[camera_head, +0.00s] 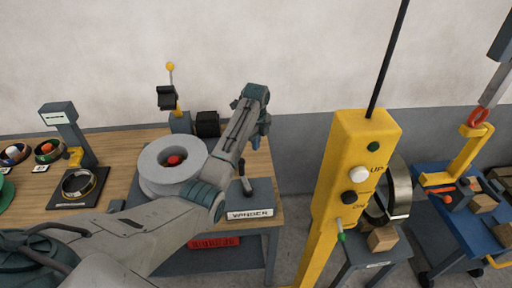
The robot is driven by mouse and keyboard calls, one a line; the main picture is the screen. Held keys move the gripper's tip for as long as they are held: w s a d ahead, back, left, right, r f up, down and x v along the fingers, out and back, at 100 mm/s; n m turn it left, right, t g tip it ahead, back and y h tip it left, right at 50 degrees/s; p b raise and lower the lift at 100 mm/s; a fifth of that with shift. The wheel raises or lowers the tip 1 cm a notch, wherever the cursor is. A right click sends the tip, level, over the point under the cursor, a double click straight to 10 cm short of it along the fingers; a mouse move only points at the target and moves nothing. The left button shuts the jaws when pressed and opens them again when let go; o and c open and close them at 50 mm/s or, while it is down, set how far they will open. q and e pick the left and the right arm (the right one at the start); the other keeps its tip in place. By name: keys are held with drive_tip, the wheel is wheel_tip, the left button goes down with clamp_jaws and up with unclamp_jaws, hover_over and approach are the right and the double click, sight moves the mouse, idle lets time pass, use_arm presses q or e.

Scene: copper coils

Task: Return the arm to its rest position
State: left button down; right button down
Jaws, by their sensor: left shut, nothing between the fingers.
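My left arm (100,235) comes in from the lower left and bends at a teal elbow joint. Its grey forearm (232,148) reaches up and away over the right part of the wooden workbench (120,145). My left gripper (258,138) hangs from the teal wrist near the bench's back right side, small and partly hidden by the forearm. It is shut and empty. My right gripper is not in view.
A yellow pendant (350,160) with buttons hangs at the right. A blue cart (470,222) stands beyond it.

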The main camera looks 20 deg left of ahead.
use_arm(q)
drive_tip(key=shift+f, duration=0.1)
idle(0.3)
